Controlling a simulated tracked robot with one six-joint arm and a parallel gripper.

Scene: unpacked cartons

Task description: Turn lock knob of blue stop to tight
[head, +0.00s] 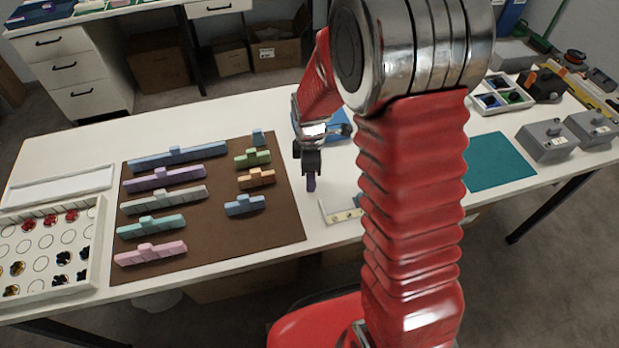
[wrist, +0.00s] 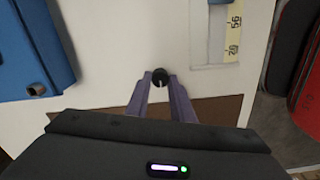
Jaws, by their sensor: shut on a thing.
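My gripper (head: 311,182) points down over the white table, right of the brown mat. In the wrist view its two purple fingers (wrist: 160,84) are closed on a small round black knob (wrist: 160,76) with a pale line on top. The fingertips touch the knob's sides. No blue stop shows around the knob; I cannot tell what it is fixed to. A blue thing (wrist: 35,45) lies apart at the upper left of the wrist view; in the head view it (head: 338,124) is partly hidden behind my wrist. I cannot tell if it is the stop.
A pale rail with a yellow scale (wrist: 231,38) lies near the gripper, partly hidden by my arm in the head view (head: 338,210). The brown mat (head: 280,215) holds several coloured blocks. A teal mat (head: 500,165) and grey boxes (head: 545,140) are at the right.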

